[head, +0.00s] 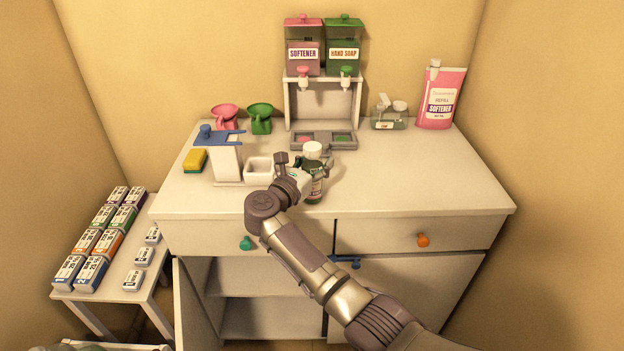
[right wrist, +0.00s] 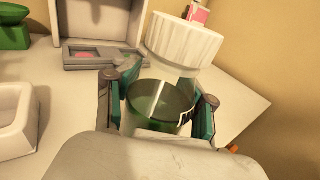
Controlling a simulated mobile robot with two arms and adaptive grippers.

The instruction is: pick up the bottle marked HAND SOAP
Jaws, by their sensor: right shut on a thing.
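A dark green bottle (head: 314,190) with a white cap (head: 313,149) is upright near the front edge of the white counter. Its label is partly covered and I cannot read it. My right gripper (head: 302,172) is shut around the bottle's body from the left. In the right wrist view the bottle (right wrist: 160,106) sits between the two fingers of the gripper (right wrist: 162,100), with its white ribbed cap (right wrist: 185,40) above. I cannot tell whether its base touches the counter (head: 420,185). My left gripper is not in view.
A stand behind holds a pink SOFTENER dispenser (head: 304,47) and a green HAND SOAP dispenser (head: 343,47), above a grey drip tray (head: 323,148). A white bin (head: 258,170) and blue-topped pump container (head: 227,160) stand close left. A pink refill pouch (head: 441,97) is back right. The right counter is clear.

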